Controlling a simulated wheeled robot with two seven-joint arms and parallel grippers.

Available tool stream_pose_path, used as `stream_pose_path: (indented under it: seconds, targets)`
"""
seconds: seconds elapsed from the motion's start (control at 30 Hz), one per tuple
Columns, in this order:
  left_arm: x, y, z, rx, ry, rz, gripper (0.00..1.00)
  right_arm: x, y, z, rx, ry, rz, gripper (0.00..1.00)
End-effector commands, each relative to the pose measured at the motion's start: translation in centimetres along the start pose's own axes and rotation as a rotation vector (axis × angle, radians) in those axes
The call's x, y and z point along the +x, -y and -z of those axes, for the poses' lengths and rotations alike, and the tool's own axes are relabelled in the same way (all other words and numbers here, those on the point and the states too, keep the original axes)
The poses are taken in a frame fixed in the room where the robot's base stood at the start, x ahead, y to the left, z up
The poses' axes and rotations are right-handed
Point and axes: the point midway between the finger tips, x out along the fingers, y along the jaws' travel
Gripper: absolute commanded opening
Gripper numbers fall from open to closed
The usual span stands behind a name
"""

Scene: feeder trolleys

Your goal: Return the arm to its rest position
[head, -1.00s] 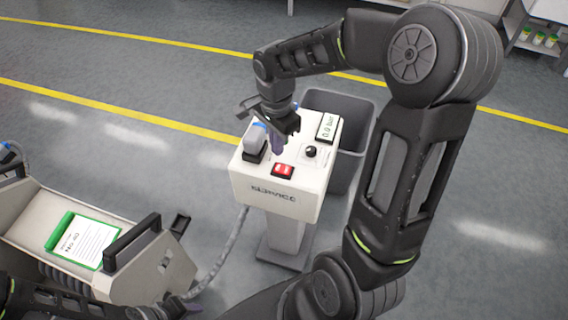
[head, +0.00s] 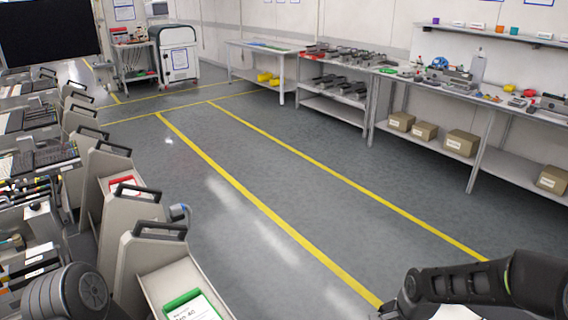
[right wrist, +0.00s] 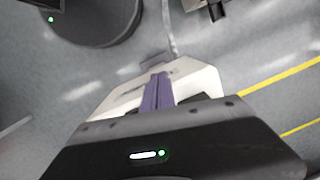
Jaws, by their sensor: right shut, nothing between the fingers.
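My right arm shows at the lower right of the head view, reaching in from the right edge. Its gripper's fingertips are not visible there. In the right wrist view my right gripper (right wrist: 157,92) shows its purple fingers together, with nothing between them. I cannot tell the exact gap between fingers and unit. My left gripper is out of view; only a dark rounded part of my left arm shows at the lower left of the head view.
A row of feeder trolleys (head: 120,245) with black handles lines the left side. Workbenches (head: 420,135) with boxes and tools stand along the right wall. A white cabinet (head: 179,55) stands at the back. The floor aisle (head: 230,180) between yellow lines is clear.

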Motion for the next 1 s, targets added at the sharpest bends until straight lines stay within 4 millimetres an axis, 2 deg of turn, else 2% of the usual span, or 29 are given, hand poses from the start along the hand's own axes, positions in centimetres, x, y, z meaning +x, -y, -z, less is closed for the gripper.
stream_pose_path:
  seconds: [0.03, 0.13, 0.2, 0.3, 0.4, 0.57, 1.0]
  targets:
    - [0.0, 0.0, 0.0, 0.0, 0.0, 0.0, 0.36, 3.0, 0.0, -2.4, -0.099, 0.046, 0.008, 0.0]
    - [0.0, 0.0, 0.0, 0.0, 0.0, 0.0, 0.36, 8.7, -0.2, -7.3, -0.322, 0.118, 0.063, 0.0]
    - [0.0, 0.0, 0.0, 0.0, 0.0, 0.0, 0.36, 12.5, -1.2, -10.9, -0.481, 0.153, 0.107, 0.0]
    - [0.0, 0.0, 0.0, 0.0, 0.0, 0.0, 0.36, 16.7, -3.5, -15.6, -0.694, 0.17, 0.162, 0.0]
    - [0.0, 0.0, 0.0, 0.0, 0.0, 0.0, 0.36, 19.1, -6.0, -18.5, -0.854, 0.157, 0.192, 0.0]
    - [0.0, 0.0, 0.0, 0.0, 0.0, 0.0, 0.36, 20.6, -8.1, -20.3, -0.986, 0.129, 0.205, 0.0]
    - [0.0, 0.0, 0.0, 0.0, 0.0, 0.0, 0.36, 20.7, -8.1, -20.3, -1.001, 0.12, 0.209, 0.0]
